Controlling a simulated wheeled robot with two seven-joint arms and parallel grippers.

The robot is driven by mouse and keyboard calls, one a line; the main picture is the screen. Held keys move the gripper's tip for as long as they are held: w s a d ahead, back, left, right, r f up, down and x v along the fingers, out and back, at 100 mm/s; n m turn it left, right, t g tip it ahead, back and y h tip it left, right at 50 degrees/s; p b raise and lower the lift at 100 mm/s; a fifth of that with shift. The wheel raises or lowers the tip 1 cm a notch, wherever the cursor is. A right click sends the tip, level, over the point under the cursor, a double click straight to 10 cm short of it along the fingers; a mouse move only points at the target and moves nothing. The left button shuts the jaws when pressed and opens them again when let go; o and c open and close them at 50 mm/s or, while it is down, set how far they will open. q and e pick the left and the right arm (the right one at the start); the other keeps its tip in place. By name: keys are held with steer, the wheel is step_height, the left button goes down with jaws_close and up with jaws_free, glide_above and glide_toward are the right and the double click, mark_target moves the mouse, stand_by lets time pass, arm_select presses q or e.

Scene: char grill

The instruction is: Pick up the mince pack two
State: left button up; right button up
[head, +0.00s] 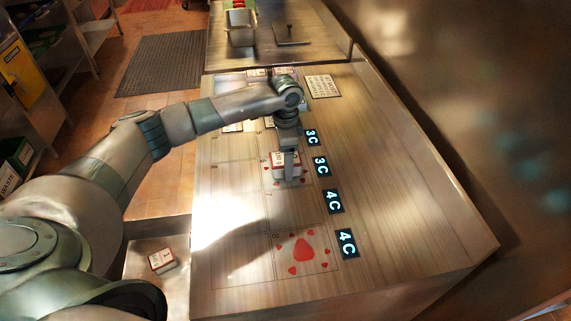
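My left gripper (289,166) points down at a white pack with red edging (278,160) on the wooden counter, in the column beside the lit "3C" signs. A finger covers part of the pack's right side. The pack seems to rest on the counter. The gap between the fingers is hidden, so I cannot tell whether they grip it. Another white-and-red pack (163,260) lies on the lower surface at the left. The pack labels are too small to read, so I cannot tell which is mince pack two. My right gripper is not in view.
More packs (257,73) sit at the far end of the counter, partly behind my arm. Several lit signs (335,201) line the right side. A metal container (240,29) stands at the back.

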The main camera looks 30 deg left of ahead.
arm_select(q)
steer(key=c, duration=1.3)
steer(key=shift+c, duration=0.2)
steer(key=shift+r, duration=0.15)
steer(key=shift+w+r+b, duration=0.1)
steer(key=shift+r+b, duration=0.35)
steer(key=shift+r, duration=0.05)
step_height(320, 180, up, 2)
steer(key=shift+r+b, duration=0.1)
steer(key=shift+b, duration=0.55)
steer(key=s+d+r+b, duration=0.3)
steer(key=d+r, duration=0.4)
steer(key=d, duration=0.4)
steer(key=shift+s+r+b, duration=0.3)
steer(key=shift+s+b, duration=0.05)
steer(key=shift+s, duration=0.3)
